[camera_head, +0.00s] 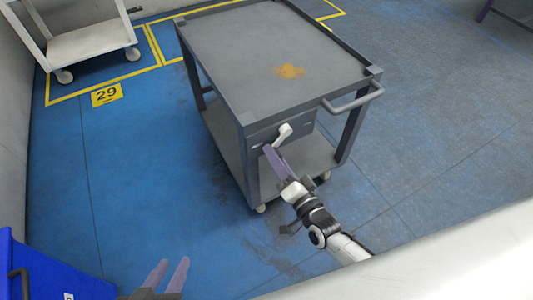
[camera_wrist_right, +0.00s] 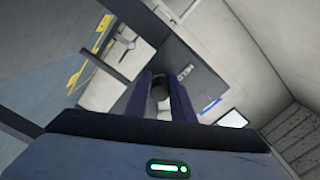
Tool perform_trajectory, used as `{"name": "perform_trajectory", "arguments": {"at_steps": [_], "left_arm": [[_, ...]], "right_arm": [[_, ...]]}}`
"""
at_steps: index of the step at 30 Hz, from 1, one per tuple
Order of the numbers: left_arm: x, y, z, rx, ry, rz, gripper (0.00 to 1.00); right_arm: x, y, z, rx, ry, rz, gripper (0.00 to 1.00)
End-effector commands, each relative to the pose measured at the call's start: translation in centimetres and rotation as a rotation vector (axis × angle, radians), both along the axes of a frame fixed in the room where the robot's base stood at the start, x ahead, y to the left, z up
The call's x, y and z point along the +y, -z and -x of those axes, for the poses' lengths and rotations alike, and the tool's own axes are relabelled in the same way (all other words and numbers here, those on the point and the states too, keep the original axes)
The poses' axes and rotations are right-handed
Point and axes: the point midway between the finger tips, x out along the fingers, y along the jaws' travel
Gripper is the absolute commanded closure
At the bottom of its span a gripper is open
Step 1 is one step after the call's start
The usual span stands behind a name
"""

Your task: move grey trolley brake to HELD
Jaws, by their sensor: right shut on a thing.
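The grey trolley (camera_head: 265,40) stands in the middle of the head view, with a dark panel under its top at the near end. A pale brake lever (camera_head: 284,131) sticks out from this panel, tilted up to the right. My right gripper (camera_head: 269,150) has its purple fingers at the lever's lower end. My left gripper (camera_head: 172,268) is open and empty, low at the left.
A blue container (camera_head: 45,272) stands at the lower left. A white trolley (camera_head: 92,42) stands in a yellow-marked bay at the upper left, by a yellow 29 floor sign (camera_head: 107,95). The grey trolley's push handle (camera_head: 353,103) juts out at right. Blue floor between is clear.

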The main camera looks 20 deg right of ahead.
Motion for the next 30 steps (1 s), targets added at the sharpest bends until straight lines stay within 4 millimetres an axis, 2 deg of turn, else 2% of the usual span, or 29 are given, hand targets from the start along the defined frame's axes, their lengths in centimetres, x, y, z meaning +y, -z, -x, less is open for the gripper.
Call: {"name": "perform_trajectory", "arguments": {"at_steps": [1,14,15,17,30], "left_arm": [[0.02,-0.07,-0.01,0.001,0.001,-0.001,0.69],[0.03,-0.06,-0.02,0.001,0.001,-0.003,0.69],[0.03,-0.06,-0.02,0.001,0.001,-0.003,0.69],[0.02,-0.06,-0.02,0.001,0.001,-0.003,0.69],[0.02,-0.14,-0.04,0.0,0.001,-0.003,0.69]], "right_arm": [[0.71,-0.31,0.09,0.0,-0.008,-0.016,1.0],[0.78,-0.48,0.14,-0.003,-0.007,-0.025,1.0],[0.8,-0.49,0.14,-0.004,-0.007,-0.024,0.71],[0.77,-0.49,0.15,-0.004,-0.007,-0.023,0.61],[0.27,-0.24,0.33,0.0,-0.003,-0.015,0.61]]}}
